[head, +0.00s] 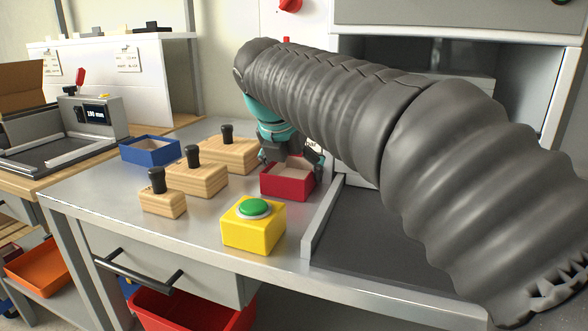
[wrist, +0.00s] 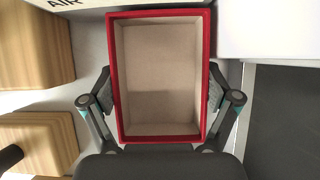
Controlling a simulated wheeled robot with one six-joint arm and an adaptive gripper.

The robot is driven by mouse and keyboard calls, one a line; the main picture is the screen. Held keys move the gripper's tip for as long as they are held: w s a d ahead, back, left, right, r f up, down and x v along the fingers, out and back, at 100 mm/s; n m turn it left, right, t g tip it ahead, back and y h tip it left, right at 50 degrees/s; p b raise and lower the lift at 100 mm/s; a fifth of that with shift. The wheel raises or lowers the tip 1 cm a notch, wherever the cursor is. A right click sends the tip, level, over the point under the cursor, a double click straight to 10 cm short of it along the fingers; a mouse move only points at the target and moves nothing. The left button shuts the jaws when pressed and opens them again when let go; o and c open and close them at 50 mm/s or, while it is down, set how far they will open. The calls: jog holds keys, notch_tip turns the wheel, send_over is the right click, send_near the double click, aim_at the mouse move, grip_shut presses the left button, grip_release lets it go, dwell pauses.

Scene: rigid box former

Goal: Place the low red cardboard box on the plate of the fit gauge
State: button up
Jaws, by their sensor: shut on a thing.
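The low red cardboard box (head: 287,179) is open-topped with a pale inside, and it is on or just above the metal table; I cannot tell which. My gripper (head: 290,165) is shut on it, reaching down from above. In the wrist view the red box (wrist: 204,75) sits between the two fingers of my gripper (wrist: 160,95), one at each long side, and it looks empty. The fit gauge (head: 90,120) stands at the far left on a wooden-topped bench, with a grey plate (head: 45,157), light rails and a small display.
A blue open box (head: 150,151) stands on the table between the gauge and several wooden blocks with black knobs (head: 197,178). A yellow button box (head: 253,228) with a green top is in front of the red box. A grey machine with a dark bed (head: 365,240) lies to the right.

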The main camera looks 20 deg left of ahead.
jog(key=shift+f, duration=0.15)
jog(key=o, duration=1)
